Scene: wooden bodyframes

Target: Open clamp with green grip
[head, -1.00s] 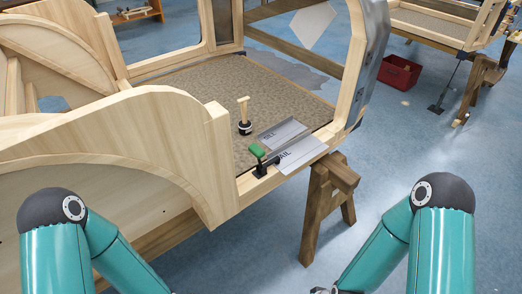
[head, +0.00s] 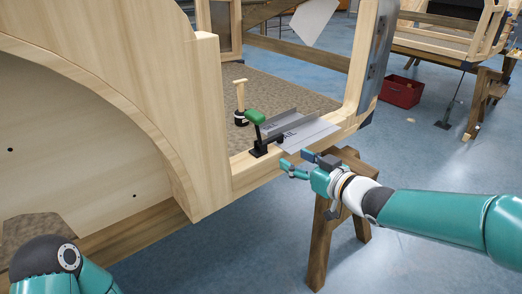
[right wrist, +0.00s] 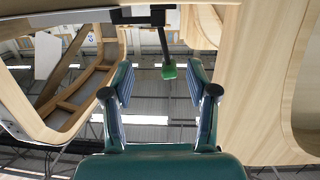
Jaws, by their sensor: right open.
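The clamp (head: 262,146) is black with a green grip (head: 255,117). It sits on the front wooden rail of the bodyframe, by metal plates, with its lever standing up and tilted. My right gripper (head: 295,163) is just right of and below the clamp, in front of the rail, apart from it, open and empty. In the right wrist view, the green grip (right wrist: 169,72) hangs from its dark lever, seen beyond and between the open fingers (right wrist: 160,85). Of my left arm only a part shows at the bottom left of the head view; its gripper is out of frame.
Metal plates (head: 308,133) lie on the rail right of the clamp. A wooden-handled tool (head: 240,100) stands behind it. A tall curved wooden panel (head: 205,120) rises to the left. A wooden trestle (head: 322,235) stands below.

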